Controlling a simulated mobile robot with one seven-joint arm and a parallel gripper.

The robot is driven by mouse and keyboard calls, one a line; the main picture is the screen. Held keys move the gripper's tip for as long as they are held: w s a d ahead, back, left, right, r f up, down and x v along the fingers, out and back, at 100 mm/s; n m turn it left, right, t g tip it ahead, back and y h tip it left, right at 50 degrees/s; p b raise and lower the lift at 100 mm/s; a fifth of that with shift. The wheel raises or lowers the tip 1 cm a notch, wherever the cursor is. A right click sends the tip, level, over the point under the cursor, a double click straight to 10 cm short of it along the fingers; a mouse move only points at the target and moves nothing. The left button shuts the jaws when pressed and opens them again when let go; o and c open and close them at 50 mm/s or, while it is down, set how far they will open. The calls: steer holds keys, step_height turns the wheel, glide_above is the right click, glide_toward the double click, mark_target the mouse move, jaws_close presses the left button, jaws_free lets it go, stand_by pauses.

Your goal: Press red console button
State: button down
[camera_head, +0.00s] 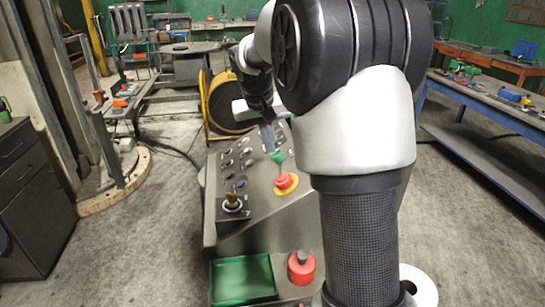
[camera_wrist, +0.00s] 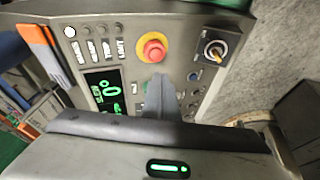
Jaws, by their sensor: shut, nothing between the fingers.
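The red mushroom button (camera_head: 286,181) sits on a yellow ring on the sloped console panel (camera_head: 262,200). In the wrist view the red button (camera_wrist: 153,48) is at the upper middle, unobstructed. In the wrist view my gripper's fingers (camera_wrist: 159,80) are together and empty, pointing toward the red button. They partly cover the panel beside the green button (camera_wrist: 147,87). I cannot tell whether the fingertips touch the panel.
A lit green display (camera_wrist: 104,90) and small switches surround the fingers in the wrist view. A green tray (camera_head: 243,279) and a red container (camera_head: 301,268) are below the console. Workbenches stand to the right.

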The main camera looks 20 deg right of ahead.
steer(key=shift+v, duration=1.25)
